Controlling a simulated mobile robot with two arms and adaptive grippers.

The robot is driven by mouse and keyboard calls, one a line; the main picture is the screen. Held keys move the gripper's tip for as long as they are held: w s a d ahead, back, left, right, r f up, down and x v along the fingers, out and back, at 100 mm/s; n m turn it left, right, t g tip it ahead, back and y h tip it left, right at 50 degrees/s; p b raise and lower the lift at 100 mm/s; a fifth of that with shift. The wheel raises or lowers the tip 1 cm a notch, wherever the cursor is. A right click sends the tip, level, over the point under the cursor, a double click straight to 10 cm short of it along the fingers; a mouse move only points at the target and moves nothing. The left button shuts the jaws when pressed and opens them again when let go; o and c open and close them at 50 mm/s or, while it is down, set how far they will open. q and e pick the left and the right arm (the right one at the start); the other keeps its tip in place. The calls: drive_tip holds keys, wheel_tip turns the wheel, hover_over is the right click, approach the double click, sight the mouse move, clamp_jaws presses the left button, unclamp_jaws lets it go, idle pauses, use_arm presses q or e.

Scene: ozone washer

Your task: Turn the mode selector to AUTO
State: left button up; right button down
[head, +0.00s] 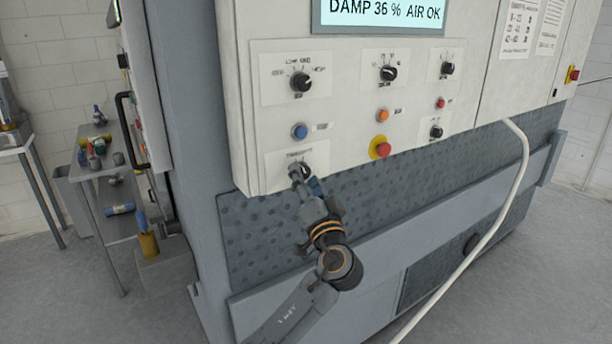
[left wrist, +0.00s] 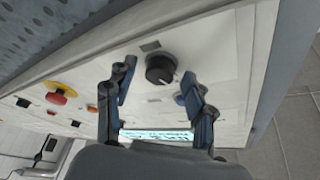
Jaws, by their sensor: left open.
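A control panel (head: 345,110) carries several black rotary knobs; their small labels are too blurred for me to tell which reads AUTO. My left gripper (head: 306,175) is at the lower-left knob, which it largely covers in the head view. In the left wrist view that black knob (left wrist: 160,68) shows a pale pointer line and appears between the two spread fingers of my left gripper (left wrist: 157,80). The fingers are apart, with gaps to the knob on both sides; I cannot tell how far they reach around it. My right gripper is not in view.
A blue button (head: 300,131) sits just above my left gripper. A red emergency button on yellow (head: 380,148) and an orange button (head: 382,115) are to the right. A white hose (head: 510,190) hangs down the machine's front. A cluttered metal table (head: 110,180) stands left.

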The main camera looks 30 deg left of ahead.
use_arm(q)
drive_tip(key=shift+c, duration=0.2)
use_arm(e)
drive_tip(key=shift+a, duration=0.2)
use_arm(q)
clamp_jaws()
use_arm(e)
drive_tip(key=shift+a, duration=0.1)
